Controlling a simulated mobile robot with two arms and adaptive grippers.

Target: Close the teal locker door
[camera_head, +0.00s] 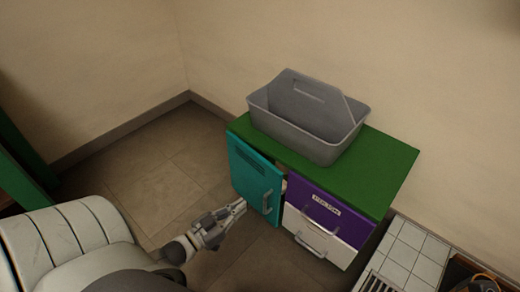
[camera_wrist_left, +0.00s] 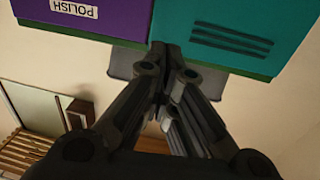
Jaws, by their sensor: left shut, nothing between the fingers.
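The teal locker door (camera_head: 252,172) is on the left of the green-topped cabinet (camera_head: 385,165) in the head view. It stands slightly ajar, with a narrow dark gap along its right edge. Its grey upright handle (camera_head: 267,202) is near that edge. My left gripper (camera_head: 241,206) is shut and empty, low in front of the door and left of the handle. I cannot tell whether its tips touch the door. In the left wrist view the teal door with dark slots (camera_wrist_left: 222,22) shows beyond the shut fingers (camera_wrist_left: 165,55). My right gripper is out of view.
A purple drawer (camera_head: 318,208) labelled POLISH and a white drawer (camera_head: 320,238) sit right of the door. A grey caddy (camera_head: 300,128) stands on the cabinet top. A white tiled surface (camera_head: 415,250) lies at right. The floor (camera_head: 160,165) left of the cabinet is clear.

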